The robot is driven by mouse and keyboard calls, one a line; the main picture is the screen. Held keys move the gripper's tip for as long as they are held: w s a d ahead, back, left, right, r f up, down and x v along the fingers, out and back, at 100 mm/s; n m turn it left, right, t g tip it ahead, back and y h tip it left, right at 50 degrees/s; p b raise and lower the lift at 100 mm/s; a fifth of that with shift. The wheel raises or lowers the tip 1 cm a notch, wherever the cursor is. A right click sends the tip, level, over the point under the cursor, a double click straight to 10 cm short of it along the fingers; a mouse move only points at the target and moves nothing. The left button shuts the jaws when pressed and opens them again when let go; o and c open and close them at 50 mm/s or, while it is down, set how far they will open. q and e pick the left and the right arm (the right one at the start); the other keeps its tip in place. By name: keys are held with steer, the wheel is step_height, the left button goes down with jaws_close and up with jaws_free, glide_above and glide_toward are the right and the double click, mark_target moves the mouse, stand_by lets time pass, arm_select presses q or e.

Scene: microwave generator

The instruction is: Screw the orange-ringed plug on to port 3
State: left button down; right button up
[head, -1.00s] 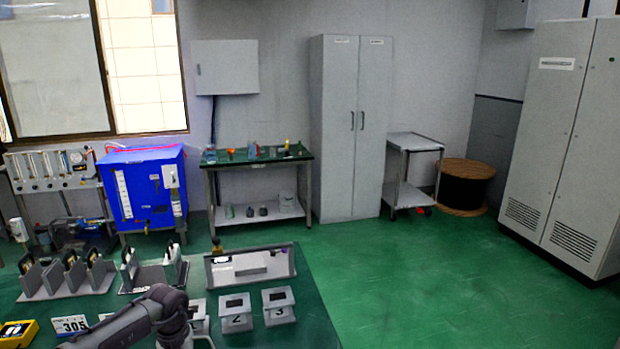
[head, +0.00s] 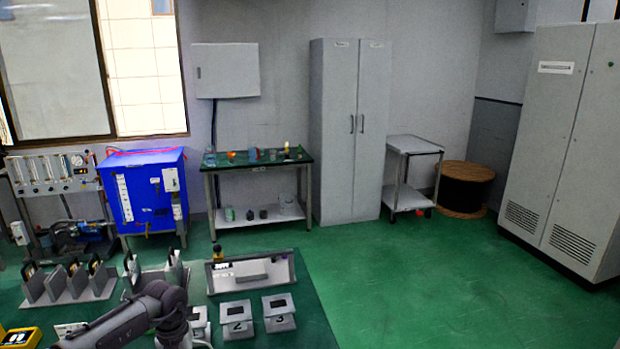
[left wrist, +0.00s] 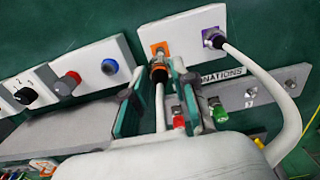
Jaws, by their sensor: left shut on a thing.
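In the left wrist view my left gripper (left wrist: 158,100) is shut on the orange-ringed plug (left wrist: 158,72), whose pale cable runs back between the fingers. The plug's tip is close to a connector on an orange square (left wrist: 160,48) on a white panel (left wrist: 193,32); I cannot tell whether they touch. I cannot read a port number beside it. In the head view my left arm (head: 170,300) reaches over the green table at lower left, its fingers hidden. My right gripper is not in view.
A purple-marked connector (left wrist: 213,38) beside the orange one carries a thick pale cable (left wrist: 265,85) that arcs right. A panel with several knobs (left wrist: 65,83) lies to the left. Grey stands marked 2 (head: 237,328) and 3 (head: 279,318) stand right of my arm.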

arm_select(q)
steer(key=shift+r, duration=0.45)
stand_by(0.3)
steer(key=shift+s+d+f+p, duration=0.1)
steer(key=shift+s+d+p, duration=0.35)
steer(key=shift+d, duration=0.3)
steer(key=shift+s+d+f+p, duration=0.1)
steer(key=shift+s+d+p, duration=0.25)
steer(key=shift+d+p, duration=0.3)
steer(key=shift+s+d+f+p, duration=0.1)
steer(key=shift+s+d+p, duration=0.35)
steer(key=shift+d, duration=0.35)
steer(key=shift+d+r, duration=0.1)
steer(key=shift+s+d+f+p, duration=0.1)
steer(key=shift+s+d+p, duration=0.25)
steer(key=shift+d, duration=0.35)
steer(key=shift+s+d+f+p, duration=0.1)
steer(key=shift+s+d+p, duration=0.3)
steer(key=shift+d, duration=0.35)
steer(key=shift+s+d+f+p, duration=0.1)
steer(key=shift+s+d+p, duration=0.25)
steer(key=shift+d, duration=0.35)
